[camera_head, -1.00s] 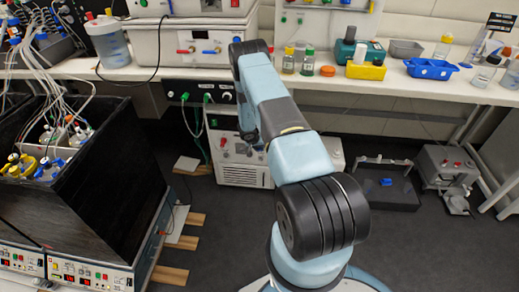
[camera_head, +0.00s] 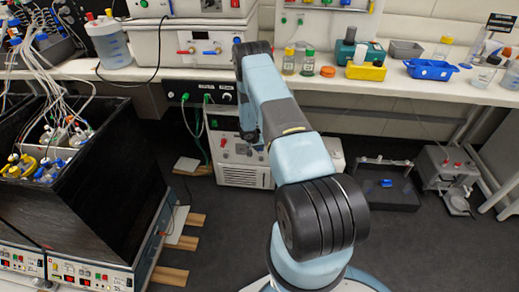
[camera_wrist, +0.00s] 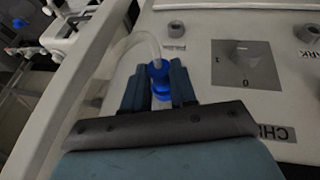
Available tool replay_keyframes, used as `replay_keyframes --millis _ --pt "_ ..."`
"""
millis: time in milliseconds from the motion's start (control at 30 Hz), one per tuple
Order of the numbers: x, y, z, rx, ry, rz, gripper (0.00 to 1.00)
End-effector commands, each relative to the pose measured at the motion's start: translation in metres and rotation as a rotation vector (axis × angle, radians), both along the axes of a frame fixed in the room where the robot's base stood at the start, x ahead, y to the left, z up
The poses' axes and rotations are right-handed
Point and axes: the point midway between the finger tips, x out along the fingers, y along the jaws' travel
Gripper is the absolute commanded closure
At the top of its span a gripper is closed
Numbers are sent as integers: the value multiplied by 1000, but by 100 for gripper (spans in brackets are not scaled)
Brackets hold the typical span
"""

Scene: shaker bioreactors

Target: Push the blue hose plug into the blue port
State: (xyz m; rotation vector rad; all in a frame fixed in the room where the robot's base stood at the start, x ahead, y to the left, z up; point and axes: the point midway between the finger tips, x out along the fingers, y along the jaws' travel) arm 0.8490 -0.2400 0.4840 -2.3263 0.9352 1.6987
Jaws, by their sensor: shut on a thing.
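The blue hose plug (camera_wrist: 158,70) is between the fingers of my gripper (camera_wrist: 160,89) in the wrist view. My gripper is shut on it. A pale flexible hose (camera_wrist: 136,43) bends away from the plug to the upper left. The plug is close to a white panel (camera_wrist: 210,22). I cannot make out a separate blue port; the fingers and the plug may hide it, so I cannot tell whether the plug is in it. In the head view my arm hides the gripper and plug.
The wrist view shows a grey knob plate (camera_wrist: 246,65) right of the gripper and an upside-down label (camera_wrist: 279,132) below it. In the head view, a white unit (camera_head: 243,163) stands under the bench (camera_head: 397,85). Black boxes (camera_head: 107,185) with hoses are at left.

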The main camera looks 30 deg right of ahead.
Motion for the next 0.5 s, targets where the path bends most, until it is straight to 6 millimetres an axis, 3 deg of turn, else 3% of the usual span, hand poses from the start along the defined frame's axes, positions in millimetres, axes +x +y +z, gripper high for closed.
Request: replay_keyframes --millis 400,433,500 --pt "4 -2 0 0 -1 -1 100" --pt "4 -2 0 0 0 -1 72" --pt "3 -2 0 0 0 -1 65"
